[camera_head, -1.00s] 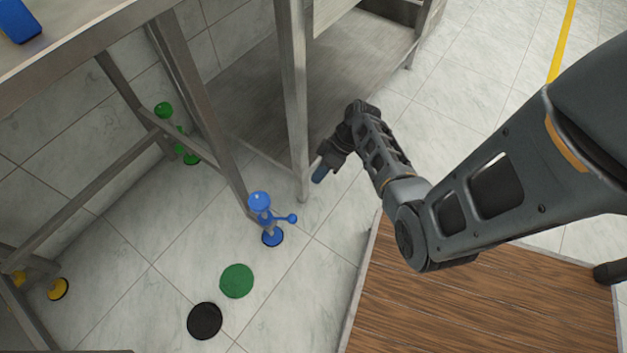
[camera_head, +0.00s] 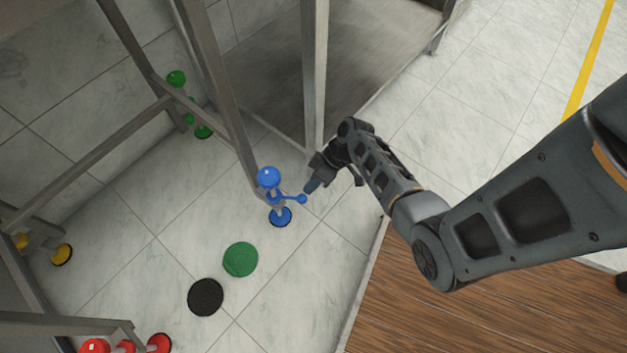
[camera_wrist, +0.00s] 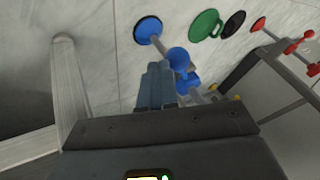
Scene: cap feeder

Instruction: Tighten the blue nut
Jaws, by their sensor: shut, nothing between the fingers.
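The blue nut (camera_head: 277,197) is the middle part of a blue foot fitting at the bottom of a table leg, with a side arm ending in a round knob (camera_head: 302,199). The fitting has a blue ball-like top (camera_head: 269,177) and a round blue base (camera_head: 280,217) on the floor. My gripper (camera_head: 312,186) is shut and empty, just to the right of the knob and close to it. In the wrist view its blue-grey fingertips (camera_wrist: 157,76) are together, beside the blue knob (camera_wrist: 178,58). I cannot tell whether they touch.
Green (camera_head: 203,131), yellow (camera_head: 61,254) and red (camera_head: 158,343) feet stand at other legs. A metal leg (camera_head: 314,90) rises behind my gripper.

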